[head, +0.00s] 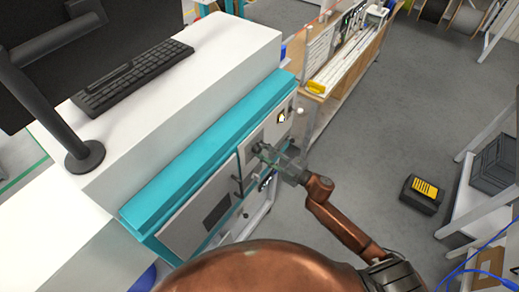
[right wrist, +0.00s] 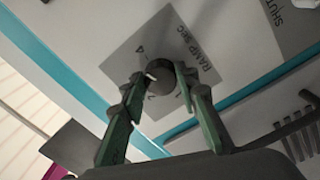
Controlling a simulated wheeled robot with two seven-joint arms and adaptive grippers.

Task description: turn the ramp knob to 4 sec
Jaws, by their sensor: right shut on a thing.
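The ramp knob (right wrist: 160,78) is a dark round dial on a grey plate (right wrist: 205,30) marked RAMP SEC. In the right wrist view the numeral 4 is at the plate's upper left and a 2 is lower left. The knob's white mark is on its left side, between the 4 and the 2; its exact setting is hard to tell. My right gripper (right wrist: 155,82) is shut on the knob, one finger on each side. In the head view my right gripper (head: 268,157) is at the front panel of the teal-topped cabinet (head: 205,140). My left gripper is not in view.
A white bench with a keyboard (head: 130,78) and a monitor stand is at the left. A SHUT-lettered plate (right wrist: 295,20) is near the knob. A black and yellow box (head: 422,194) is on the floor at the right. The grey floor between is open.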

